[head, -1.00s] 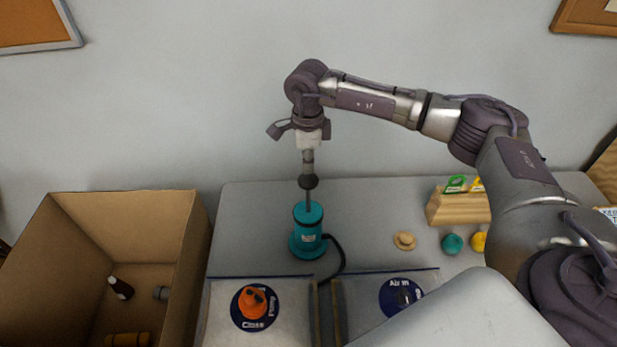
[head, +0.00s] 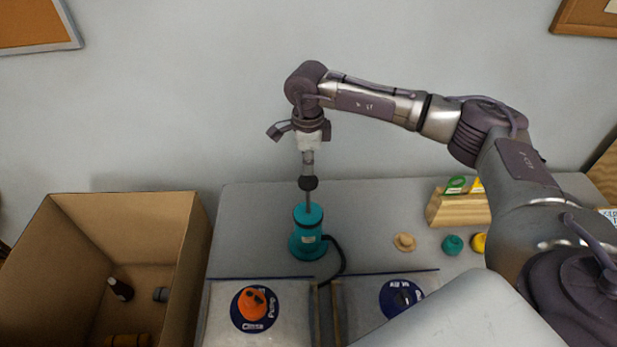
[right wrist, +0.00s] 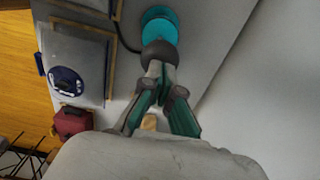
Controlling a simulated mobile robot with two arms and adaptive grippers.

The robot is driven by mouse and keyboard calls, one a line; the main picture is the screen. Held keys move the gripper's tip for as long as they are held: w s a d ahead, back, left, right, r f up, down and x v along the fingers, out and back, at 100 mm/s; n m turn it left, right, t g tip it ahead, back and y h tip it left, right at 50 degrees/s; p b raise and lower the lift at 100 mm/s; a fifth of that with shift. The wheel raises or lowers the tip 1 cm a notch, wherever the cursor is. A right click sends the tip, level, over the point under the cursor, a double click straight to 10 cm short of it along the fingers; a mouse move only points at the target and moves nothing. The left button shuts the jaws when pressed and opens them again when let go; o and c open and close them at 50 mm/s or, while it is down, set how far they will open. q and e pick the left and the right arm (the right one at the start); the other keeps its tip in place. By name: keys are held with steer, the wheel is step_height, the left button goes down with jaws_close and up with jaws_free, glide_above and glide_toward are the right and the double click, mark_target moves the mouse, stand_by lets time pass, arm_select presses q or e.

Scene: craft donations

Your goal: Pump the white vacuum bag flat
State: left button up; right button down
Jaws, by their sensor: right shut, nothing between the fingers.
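The teal pump (head: 307,240) stands upright on the table, its rod raised and topped by a dark round knob (head: 308,183). My right gripper (head: 308,168) is shut and points down with its fingertips at the top of the knob; the right wrist view shows the knob (right wrist: 158,52) just beyond the tips. Two pale bags lie at the front: the left bag (head: 222,310) has a blue dial (head: 254,309) with an orange knob, the right bag (head: 358,310) a blue dial with a dark knob. Which is the white one is hard to tell. My left gripper is out of view.
A black hose (head: 339,262) curves from the pump to between the bags. A deep cardboard box (head: 190,255) with a few items stands left. A tan item (head: 404,242), a teal ball (head: 452,245) and a wooden holder (head: 455,209) are right. My right arm hides the table's right side.

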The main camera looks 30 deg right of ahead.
step_height(320, 180, down, 12)
steer(key=b, duration=0.9)
steer(key=shift+r+b, duration=0.1)
steer(key=shift+b, duration=0.25)
steer(key=shift+r+p, duration=3.3)
steer(key=shift+r, duration=2.6)
steer(key=shift+f, duration=0.15)
steer(key=shift+f+b, duration=4.55)
steer(key=shift+f, duration=1.15)
steer(key=shift+r+p, duration=3.35)
steer(key=shift+r, duration=2.55)
steer(key=shift+f, duration=0.15)
